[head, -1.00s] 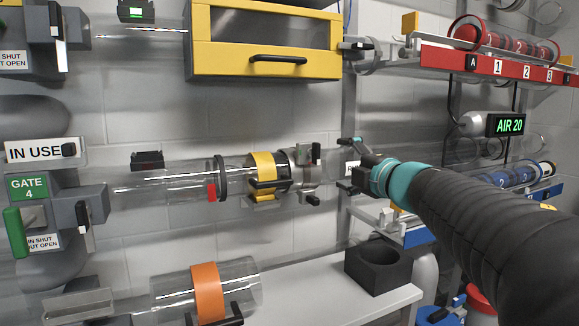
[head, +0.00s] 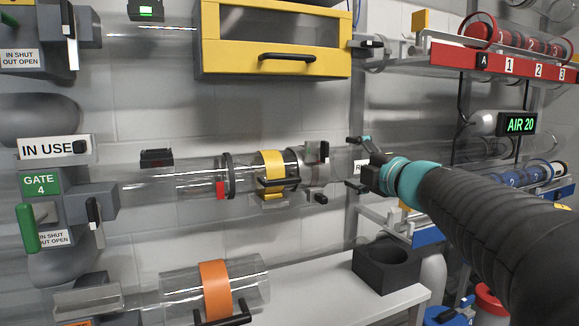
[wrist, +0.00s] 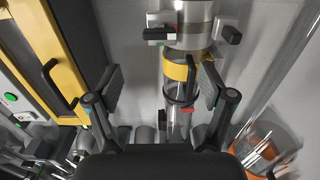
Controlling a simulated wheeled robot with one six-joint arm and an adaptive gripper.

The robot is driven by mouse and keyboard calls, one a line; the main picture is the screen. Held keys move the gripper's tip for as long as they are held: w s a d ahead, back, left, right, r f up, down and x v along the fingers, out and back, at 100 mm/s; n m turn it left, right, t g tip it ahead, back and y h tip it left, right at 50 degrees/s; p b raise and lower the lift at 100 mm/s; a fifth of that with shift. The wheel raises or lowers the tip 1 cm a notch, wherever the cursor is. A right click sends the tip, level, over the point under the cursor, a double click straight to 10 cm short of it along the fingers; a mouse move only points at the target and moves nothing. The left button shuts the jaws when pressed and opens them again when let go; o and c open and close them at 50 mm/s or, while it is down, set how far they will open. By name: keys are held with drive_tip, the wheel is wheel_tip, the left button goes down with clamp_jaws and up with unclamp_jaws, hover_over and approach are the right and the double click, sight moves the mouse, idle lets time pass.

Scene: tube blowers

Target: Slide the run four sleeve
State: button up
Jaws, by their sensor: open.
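My gripper (head: 358,164) is open and empty, right of the collar. In the wrist view the yellow band (wrist: 176,72) and its handle (wrist: 213,78) appear between my open fingers (wrist: 160,88), apparently untouched.
A yellow cabinet (head: 274,58) hangs above the run. An orange-banded tube (head: 215,290) lies below it. A black square holder (head: 386,268) stands on the white shelf (head: 310,290). Red (head: 500,62) and blue racks of carriers are at the right. An IN USE sign (head: 50,149) is at left.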

drive_tip(key=shift+c, duration=0.2)
drive_tip(key=shift+r, duration=0.15)
drive_tip(key=c, duration=0.4)
drive_tip(key=f+m, duration=0.1)
drive_tip(key=f, duration=0.1)
drive_tip(key=f+m+p, duration=0.1)
drive_tip(key=f+m, duration=0.1)
drive_tip(key=f, duration=0.1)
drive_tip(key=shift+d+f+m+g, duration=0.25)
drive_tip(key=shift+f+m+g, duration=0.05)
drive_tip(key=shift+c, duration=1.2)
drive_tip(key=m, duration=1.5)
approach(325, 199)
drive_tip(key=x, duration=1.1)
drive_tip(key=shift+w, duration=0.35)
clamp_jaws()
